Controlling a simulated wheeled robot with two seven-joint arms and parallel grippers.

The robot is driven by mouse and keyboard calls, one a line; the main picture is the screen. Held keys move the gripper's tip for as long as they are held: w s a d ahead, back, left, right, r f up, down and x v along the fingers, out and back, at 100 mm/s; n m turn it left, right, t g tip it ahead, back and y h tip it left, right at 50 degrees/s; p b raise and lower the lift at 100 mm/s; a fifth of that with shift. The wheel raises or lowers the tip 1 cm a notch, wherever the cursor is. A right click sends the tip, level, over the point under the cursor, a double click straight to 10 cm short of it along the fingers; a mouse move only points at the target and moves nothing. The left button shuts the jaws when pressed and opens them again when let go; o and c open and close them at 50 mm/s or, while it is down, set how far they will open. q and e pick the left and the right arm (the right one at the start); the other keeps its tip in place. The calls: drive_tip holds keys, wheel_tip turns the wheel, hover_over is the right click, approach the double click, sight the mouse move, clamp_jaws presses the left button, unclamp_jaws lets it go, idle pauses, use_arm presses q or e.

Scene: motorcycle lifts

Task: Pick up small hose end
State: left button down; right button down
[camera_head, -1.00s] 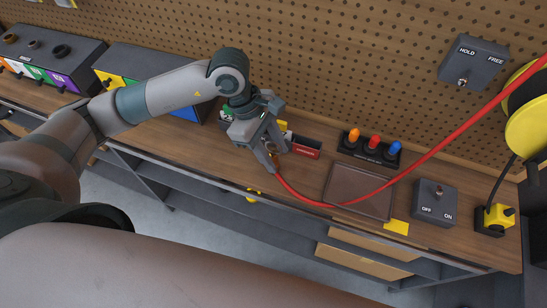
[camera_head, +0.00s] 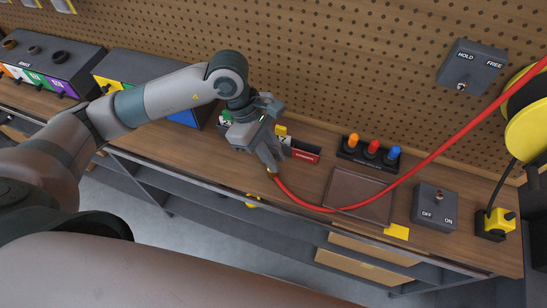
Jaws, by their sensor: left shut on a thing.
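The red hose (camera_head: 318,208) runs from the yellow reel (camera_head: 528,130) at the right, across the bench, to my left gripper (camera_head: 270,168). Its small end (camera_head: 272,177), with a brass-coloured tip, is at the fingertips of my left gripper. The gripper is shut on this end, near the front edge of the bench. The fingers partly hide the tip. I cannot tell whether the hose end touches the bench top. My right gripper is not in view.
A brown tray (camera_head: 358,194) lies right of the gripper, under the hose. An OFF/ON switch box (camera_head: 434,206) stands right. Bins (camera_head: 50,70) stand left. A pegboard (camera_head: 330,60) closes the back.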

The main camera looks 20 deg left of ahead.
sight(277, 156)
use_arm(q)
drive_tip(key=shift+r+b, duration=0.45)
drive_tip(key=shift+r, duration=0.25)
wheel_tip(277, 156, up, 2)
drive_tip(key=shift+s+d+r+b, duration=0.1)
drive_tip(key=shift+s+b, duration=0.05)
drive_tip(key=shift+b, duration=0.45)
drive_tip(key=s+d+r+p, duration=0.1)
drive_tip(key=s+r+p, duration=0.6)
drive_tip(key=s+p, duration=0.4)
drive_tip(key=p, duration=0.3)
drive_tip(key=shift+s+d, duration=0.15)
drive_tip(key=shift+d, duration=0.2)
